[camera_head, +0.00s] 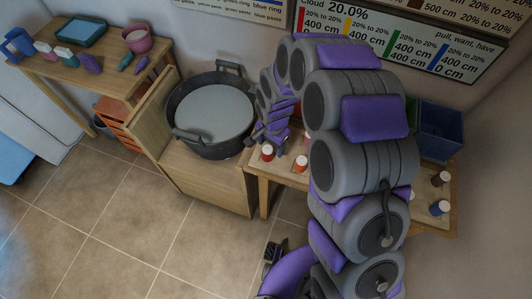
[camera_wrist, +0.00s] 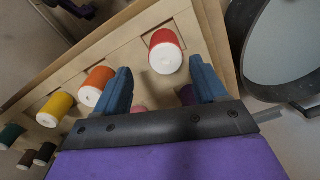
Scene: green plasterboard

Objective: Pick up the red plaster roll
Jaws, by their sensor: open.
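The red plaster roll (camera_wrist: 167,42) has a white end and lies in the wooden rack in the wrist view, ahead of my gripper. It also shows in the head view (camera_head: 268,152), just below the end of my arm. My gripper (camera_wrist: 161,65) is open, its two blue fingers apart on either side of the roll's near end in the picture. Nothing is between the fingers that I can see gripped; whether they reach the roll's depth is unclear. In the head view my arm hides much of the rack.
An orange roll (camera_wrist: 96,84) and a yellow roll (camera_wrist: 57,106) stand beside the red one. A large dark pot (camera_head: 212,108) stands left of the rack on a wooden cabinet. A blue bin (camera_head: 440,130) is at the right. Tiled floor (camera_head: 110,220) is clear at the lower left.

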